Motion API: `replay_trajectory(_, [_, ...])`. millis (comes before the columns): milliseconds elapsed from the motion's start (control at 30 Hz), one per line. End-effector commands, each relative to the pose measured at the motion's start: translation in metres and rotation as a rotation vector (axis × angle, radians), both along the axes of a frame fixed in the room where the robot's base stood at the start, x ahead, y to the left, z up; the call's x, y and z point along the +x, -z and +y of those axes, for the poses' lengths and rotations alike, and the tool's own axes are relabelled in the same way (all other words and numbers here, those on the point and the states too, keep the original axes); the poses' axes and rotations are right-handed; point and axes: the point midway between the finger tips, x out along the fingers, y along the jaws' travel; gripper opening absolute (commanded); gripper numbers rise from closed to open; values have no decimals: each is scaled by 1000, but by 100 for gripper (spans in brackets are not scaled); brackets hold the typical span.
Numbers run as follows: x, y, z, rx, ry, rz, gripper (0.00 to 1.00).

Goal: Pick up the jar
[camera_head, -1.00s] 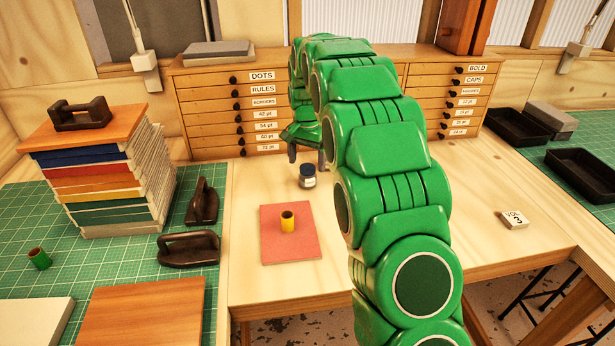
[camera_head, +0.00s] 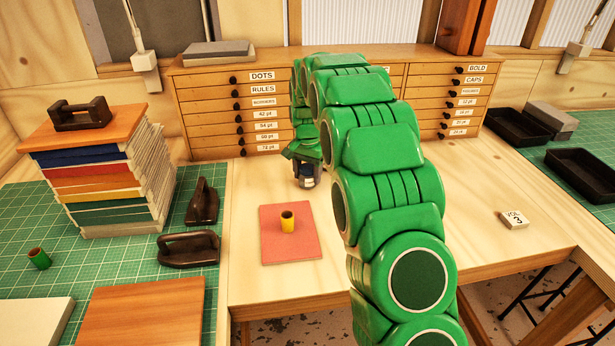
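The small dark jar (camera_head: 306,181) with a pale label stands on the wooden table, behind the pink mat. My gripper (camera_head: 306,175) is down at the jar, its fingers on the left and right of it. The gripper body hides the jar's top. I cannot tell whether the fingers touch the jar or stand a little apart from it.
Wooden drawers (camera_head: 215,110) are behind. Dark-handled tools (camera_head: 188,249) and a stack of books (camera_head: 100,190) are left.

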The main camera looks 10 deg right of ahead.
Motion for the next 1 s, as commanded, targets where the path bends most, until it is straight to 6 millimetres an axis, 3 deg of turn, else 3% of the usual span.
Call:
replay_trajectory(33, [0, 0, 0, 0, 0, 0, 43])
replay_trajectory(200, [0, 0, 0, 0, 0, 0, 21])
replay_trajectory(533, [1, -5, 0, 0, 0, -2, 21])
replay_trajectory(800, [1, -34, 0, 0, 0, -4, 21])
replay_trajectory(1000, [-13, -47, 0, 0, 0, -2, 21])
